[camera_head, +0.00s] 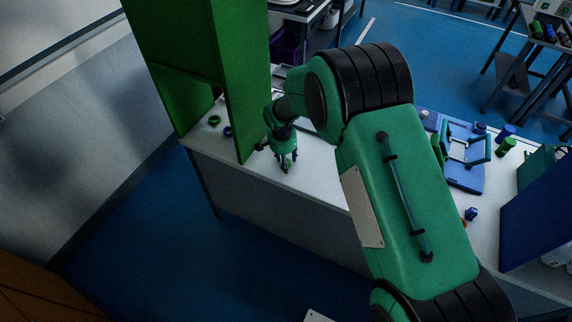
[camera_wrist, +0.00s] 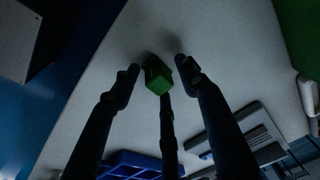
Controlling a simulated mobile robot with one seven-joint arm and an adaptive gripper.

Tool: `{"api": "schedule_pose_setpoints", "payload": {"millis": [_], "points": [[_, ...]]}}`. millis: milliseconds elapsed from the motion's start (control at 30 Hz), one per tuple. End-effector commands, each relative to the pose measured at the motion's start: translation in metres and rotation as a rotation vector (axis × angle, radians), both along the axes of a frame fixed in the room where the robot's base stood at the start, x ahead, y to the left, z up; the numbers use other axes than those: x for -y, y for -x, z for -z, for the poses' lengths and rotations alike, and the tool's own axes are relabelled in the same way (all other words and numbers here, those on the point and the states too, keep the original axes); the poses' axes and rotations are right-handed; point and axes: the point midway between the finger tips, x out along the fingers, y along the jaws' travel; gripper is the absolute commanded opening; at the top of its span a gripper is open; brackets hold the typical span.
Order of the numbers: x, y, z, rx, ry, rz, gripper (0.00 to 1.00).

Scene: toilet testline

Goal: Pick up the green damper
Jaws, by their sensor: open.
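In the wrist view a small green block-like piece (camera_wrist: 158,76), which appears to be the green damper, sits on the white table top (camera_wrist: 225,50). My gripper (camera_wrist: 157,72) is open, with dark fingers on the left and right of the piece and a third finger just below it in the picture. There is a visible gap to the side fingers; whether the third finger touches it I cannot tell. In the head view my gripper (camera_head: 287,164) points down near the front edge of the white table, beside the green panel. The damper is hardly visible there.
A tall green panel (camera_head: 245,100) stands close left of my gripper. A green ring (camera_head: 214,120) and a blue ring (camera_head: 228,131) lie beyond it. A blue tray (camera_head: 466,178), a green cylinder (camera_head: 507,146) and a blue panel (camera_head: 545,220) stand at the right.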

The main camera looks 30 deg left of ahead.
Motion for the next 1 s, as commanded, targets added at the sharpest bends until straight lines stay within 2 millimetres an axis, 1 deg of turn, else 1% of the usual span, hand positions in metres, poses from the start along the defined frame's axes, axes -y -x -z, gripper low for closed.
{"api": "schedule_pose_setpoints", "payload": {"millis": [367,400,467,500,600,1000], "points": [[0.0003,0.0001,-0.0001,0.000,0.001,0.000,0.44],[0.0003,0.0002,-0.0001,0.000,0.001,0.000,0.40],[0.0003,0.0002,-0.0001,0.000,0.001,0.000,0.28],[0.0003,0.0002,-0.0001,0.000,0.001,0.000,0.20],[0.0003,0.0002,-0.0001,0.000,0.001,0.000,0.01],[0.0002,0.0001,-0.0010,0.000,0.000,0.000,0.01]]}}
